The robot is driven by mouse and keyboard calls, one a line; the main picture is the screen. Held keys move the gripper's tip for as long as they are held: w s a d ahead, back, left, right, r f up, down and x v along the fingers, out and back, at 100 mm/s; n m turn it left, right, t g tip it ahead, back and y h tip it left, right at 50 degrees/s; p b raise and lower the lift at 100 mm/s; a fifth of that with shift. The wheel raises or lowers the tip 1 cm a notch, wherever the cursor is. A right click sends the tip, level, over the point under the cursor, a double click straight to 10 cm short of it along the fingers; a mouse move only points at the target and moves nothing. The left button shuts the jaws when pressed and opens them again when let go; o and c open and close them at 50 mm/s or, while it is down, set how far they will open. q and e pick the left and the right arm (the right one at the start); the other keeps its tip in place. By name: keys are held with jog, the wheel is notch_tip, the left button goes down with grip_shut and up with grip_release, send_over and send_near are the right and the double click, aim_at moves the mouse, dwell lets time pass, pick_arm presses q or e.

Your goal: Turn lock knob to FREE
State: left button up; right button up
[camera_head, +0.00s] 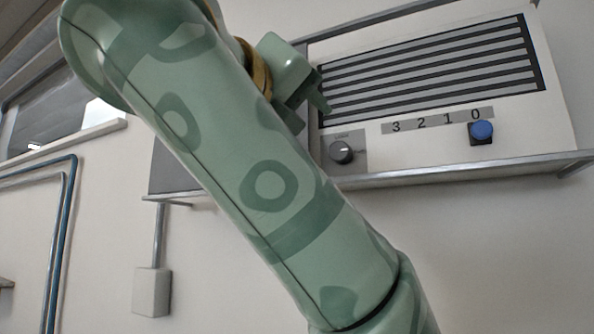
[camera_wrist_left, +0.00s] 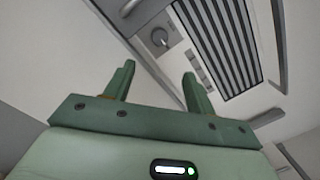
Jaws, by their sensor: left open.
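The lock knob (camera_head: 341,152) is a dark round knob on a grey plate at the lower left of the white wall panel. Its pale mark points roughly right; the small lettering around it is too small to read surely. The knob also shows in the left wrist view (camera_wrist_left: 160,37), beyond the fingers. My left gripper (camera_head: 311,103) is up and left of the knob in the head view, partly hidden behind my own arm. In the left wrist view its two green fingers (camera_wrist_left: 158,80) are apart with nothing between them. My right gripper is not in view.
The panel (camera_head: 560,115) has a slatted grille (camera_head: 430,68), a number strip (camera_head: 437,119) reading 3 2 1 0 and a blue button (camera_head: 482,131). A metal ledge (camera_head: 470,172) runs below. A wall box (camera_head: 151,291) and pipes (camera_head: 62,235) are left. My arm crosses the middle.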

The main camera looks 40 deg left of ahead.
pick_arm(q)
jog(key=shift+s+f+b, duration=0.1)
jog(key=shift+s+b, duration=0.3)
jog(key=shift+b, duration=0.3)
jog(key=shift+s, duration=0.1)
